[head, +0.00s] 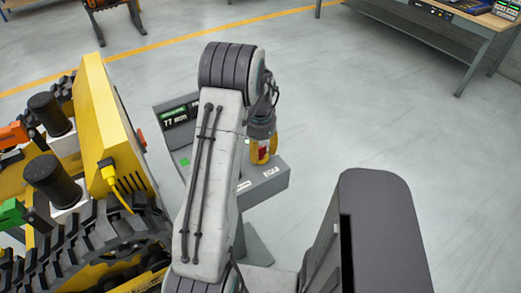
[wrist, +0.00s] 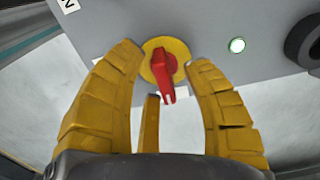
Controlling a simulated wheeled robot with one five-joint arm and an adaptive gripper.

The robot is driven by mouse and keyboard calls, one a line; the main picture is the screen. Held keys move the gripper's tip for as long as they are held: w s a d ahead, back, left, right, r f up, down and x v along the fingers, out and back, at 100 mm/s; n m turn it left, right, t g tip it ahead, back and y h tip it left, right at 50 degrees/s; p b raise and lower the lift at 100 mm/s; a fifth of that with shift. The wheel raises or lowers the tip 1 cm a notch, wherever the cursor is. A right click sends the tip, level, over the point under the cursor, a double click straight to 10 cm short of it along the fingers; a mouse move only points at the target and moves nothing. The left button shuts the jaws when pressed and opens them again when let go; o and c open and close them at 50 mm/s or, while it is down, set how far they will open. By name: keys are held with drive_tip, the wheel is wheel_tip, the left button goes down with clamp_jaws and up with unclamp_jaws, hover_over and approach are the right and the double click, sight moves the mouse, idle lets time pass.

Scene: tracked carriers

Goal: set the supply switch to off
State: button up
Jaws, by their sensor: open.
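The supply switch (wrist: 163,68) is a red rotary handle on a round yellow plate (wrist: 181,47), fixed to a grey panel. In the wrist view its handle points down and slightly right in the picture. My gripper (wrist: 166,62) is open, with its yellow fingers on either side of the switch and a gap on each side. I cannot tell whether any finger touches it. In the head view my gripper (head: 262,150) is over the sloped top of the grey console (head: 268,183), and the switch is mostly hidden there.
A lit white-green round button (wrist: 237,45) and a dark round part (wrist: 305,42) are on the panel to the right. A yellow tracked carrier (head: 115,125) stands left of the console. A workbench (head: 455,25) is at the back right. Open floor lies to the right.

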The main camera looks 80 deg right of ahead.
idle(0.3)
clamp_jaws()
idle(0.3)
